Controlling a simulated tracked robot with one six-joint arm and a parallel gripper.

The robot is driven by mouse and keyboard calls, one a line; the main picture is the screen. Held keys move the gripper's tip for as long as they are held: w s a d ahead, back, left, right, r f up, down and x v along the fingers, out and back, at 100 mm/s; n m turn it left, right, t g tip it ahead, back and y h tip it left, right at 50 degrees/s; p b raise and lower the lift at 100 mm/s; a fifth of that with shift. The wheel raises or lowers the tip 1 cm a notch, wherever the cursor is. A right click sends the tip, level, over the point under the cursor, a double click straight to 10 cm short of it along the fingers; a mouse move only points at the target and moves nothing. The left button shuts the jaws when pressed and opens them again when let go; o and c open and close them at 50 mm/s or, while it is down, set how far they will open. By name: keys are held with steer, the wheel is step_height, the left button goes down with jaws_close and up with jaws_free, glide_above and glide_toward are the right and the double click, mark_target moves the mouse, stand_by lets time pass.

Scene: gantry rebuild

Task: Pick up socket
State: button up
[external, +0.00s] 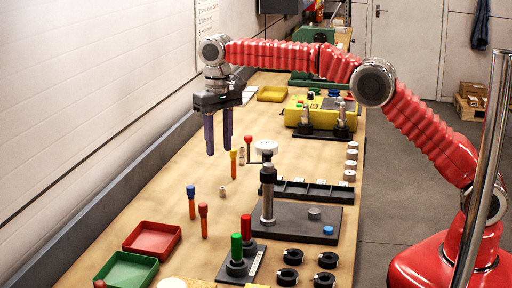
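My gripper (219,150) hangs from the red arm over the left part of the bench, its two long purple fingers pointing down and apart. It is open, with nothing visible between the fingers. No part can be named as the socket with certainty. A small pale cylinder (222,191) stands on the bench below and in front of the fingers. Another small metallic cylinder (241,156) stands to the right of the fingertips. Both are too small to identify.
A dark fixture plate with a post (267,195) is to the right. A red tray (152,233) and a green tray (127,270) are at front left. The wall bounds the left.

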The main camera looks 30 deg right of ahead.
glide_above(222, 196)
steer(key=w, duration=0.1)
steer(key=f, duration=0.7)
steer(key=shift+w+d+f, duration=0.1)
steer(key=shift+d+f, duration=0.1)
steer(key=shift+f, duration=0.15)
steer(key=shift+s+d+f, duration=0.1)
steer(key=shift+s+f, duration=0.05)
steer(key=shift+f, duration=1.15)
steer(key=shift+s+f, duration=0.1)
steer(key=shift+f, duration=1.2)
steer(key=shift+c, duration=0.7)
jaws_close()
